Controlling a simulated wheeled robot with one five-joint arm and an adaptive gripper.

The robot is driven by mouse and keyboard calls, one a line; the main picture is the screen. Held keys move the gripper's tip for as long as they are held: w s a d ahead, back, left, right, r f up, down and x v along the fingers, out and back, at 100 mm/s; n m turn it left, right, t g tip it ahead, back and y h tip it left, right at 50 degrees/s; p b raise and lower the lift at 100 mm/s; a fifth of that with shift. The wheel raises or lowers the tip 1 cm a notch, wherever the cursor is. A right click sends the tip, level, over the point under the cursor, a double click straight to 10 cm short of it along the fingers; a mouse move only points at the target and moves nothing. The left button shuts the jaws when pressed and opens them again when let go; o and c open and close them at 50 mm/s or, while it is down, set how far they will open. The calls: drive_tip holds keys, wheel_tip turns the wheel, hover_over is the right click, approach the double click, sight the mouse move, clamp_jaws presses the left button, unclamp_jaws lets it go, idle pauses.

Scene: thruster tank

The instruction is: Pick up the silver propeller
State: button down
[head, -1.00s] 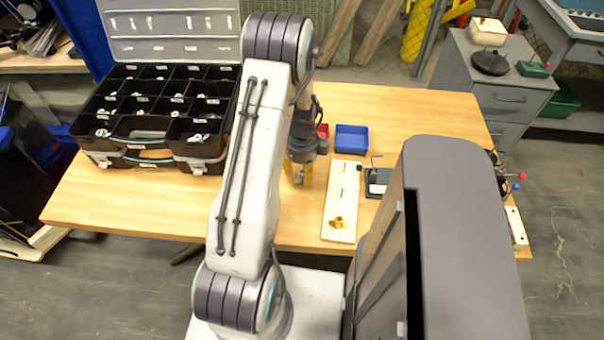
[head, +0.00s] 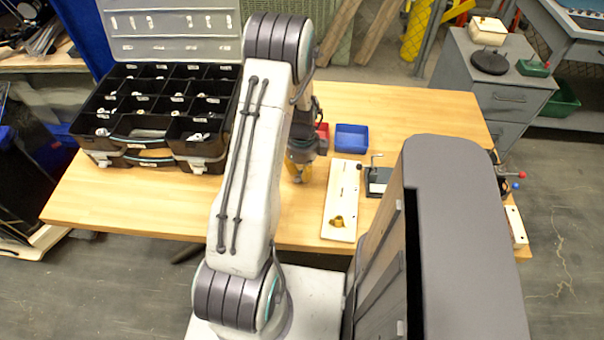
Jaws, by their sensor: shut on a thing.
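My gripper (head: 299,176) is over the wooden table, just left of the white board, with its yellow fingers drawn together. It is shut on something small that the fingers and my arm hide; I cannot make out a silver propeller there. A gold-coloured propeller (head: 337,221) lies on the near end of the white board (head: 345,185), to the right of my gripper. Small light pieces sit in several compartments of the black organizer case (head: 160,150) at the left, too small to identify.
A blue bin (head: 351,138) and a partly hidden red bin (head: 322,130) stand behind my gripper. A small dark fixture with a handle (head: 377,178) stands right of the board. The wooden table (head: 130,205) is clear at front left. A grey cabinet (head: 500,95) stands behind at right.

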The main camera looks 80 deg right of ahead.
drive_tip(key=shift+r, duration=0.1)
idle(0.3)
drive_tip(key=shift+r, duration=0.6)
wheel_tip(320, 180, up, 2)
drive_tip(key=shift+r, duration=0.25)
drive_tip(key=s+a+r+b, duration=0.1)
drive_tip(key=s+a+r, duration=0.6)
drive_tip(key=s+a, duration=0.1)
drive_tip(key=shift+s+b, duration=0.35)
drive_tip(key=shift+b, duration=0.05)
drive_tip(key=shift+d, duration=0.1)
